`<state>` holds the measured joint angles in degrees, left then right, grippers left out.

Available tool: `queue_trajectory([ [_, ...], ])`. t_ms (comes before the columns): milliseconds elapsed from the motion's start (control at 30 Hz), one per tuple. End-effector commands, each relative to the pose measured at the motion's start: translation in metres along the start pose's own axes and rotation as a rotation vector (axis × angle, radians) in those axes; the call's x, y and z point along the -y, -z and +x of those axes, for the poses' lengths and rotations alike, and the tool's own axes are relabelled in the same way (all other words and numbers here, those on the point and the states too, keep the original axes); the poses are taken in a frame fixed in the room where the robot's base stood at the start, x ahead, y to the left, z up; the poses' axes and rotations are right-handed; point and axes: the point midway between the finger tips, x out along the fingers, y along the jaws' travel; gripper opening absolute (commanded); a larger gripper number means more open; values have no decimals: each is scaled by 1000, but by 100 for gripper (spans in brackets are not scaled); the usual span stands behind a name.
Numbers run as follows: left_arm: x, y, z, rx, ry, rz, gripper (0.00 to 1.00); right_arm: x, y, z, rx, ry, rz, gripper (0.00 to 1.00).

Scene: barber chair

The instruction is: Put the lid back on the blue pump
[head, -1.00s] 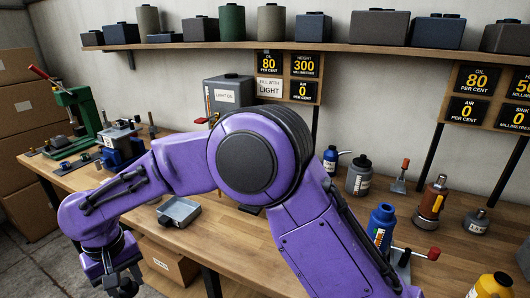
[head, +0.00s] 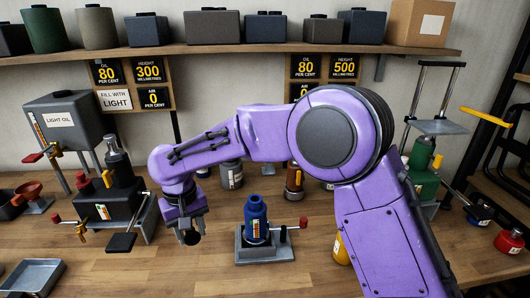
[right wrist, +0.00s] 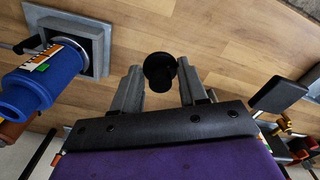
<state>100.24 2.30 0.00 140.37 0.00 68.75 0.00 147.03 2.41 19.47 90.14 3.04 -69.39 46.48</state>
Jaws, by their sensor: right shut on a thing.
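The blue pump (head: 257,222) stands upright on a grey metal base with a red-knobbed lever, near the middle of the bench. It also shows in the right wrist view (right wrist: 45,78) at left, its narrow neck toward the lower left with no lid visible on it. My right gripper (head: 190,234) hangs over the bench just left of the pump, apart from it. In the right wrist view its fingers (right wrist: 160,88) are shut on a small round black lid (right wrist: 160,68). My left gripper is out of view.
Left of my gripper stands a black pump unit (head: 110,200) with a black pedal. A grey bottle (head: 231,174) and a copper-coloured can (head: 294,180) stand behind. A grey tray (head: 32,277) lies at front left. The bench front is mostly clear.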

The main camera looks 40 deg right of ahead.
Motion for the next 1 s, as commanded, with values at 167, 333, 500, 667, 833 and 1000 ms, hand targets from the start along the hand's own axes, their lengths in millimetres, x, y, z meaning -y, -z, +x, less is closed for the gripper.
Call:
queue_trajectory([
  [167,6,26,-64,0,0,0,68,-92,9,-85,-4,-2,92,14],
  [333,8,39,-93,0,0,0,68,-158,2,-121,10,8,156,14],
  [500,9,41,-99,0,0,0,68,-180,-3,-125,20,14,175,14],
  [667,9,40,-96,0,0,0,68,-181,-4,-112,21,13,175,14],
  [833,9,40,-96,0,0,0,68,-180,-4,-91,21,13,175,14],
  [1000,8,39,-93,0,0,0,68,-180,-4,-72,19,13,176,14],
])
